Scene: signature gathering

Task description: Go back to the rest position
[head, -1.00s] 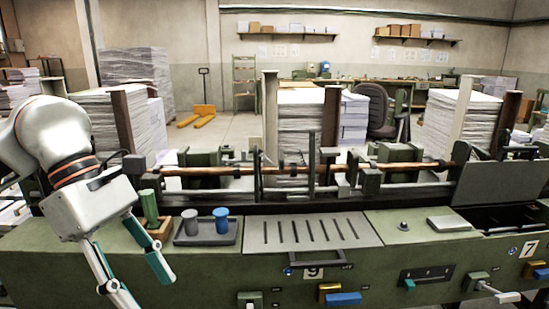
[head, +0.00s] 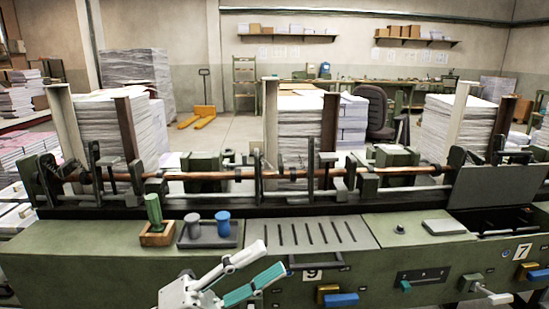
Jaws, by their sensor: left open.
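My left gripper (head: 270,257) is low in the middle of the head view, in front of the green machine (head: 90,245). It has one pale and one teal finger, pointing up and to the right. The fingers are apart, with nothing seen between them. The left arm behind it is mostly below the lower edge of the picture. My right gripper is not in view.
On the machine top stand a green-handled tool in a wooden holder (head: 157,236) and a dark tray (head: 208,239) with a grey and a blue cylinder. A slotted plate (head: 310,234) lies to their right. Paper stacks (head: 300,115) stand behind the rail.

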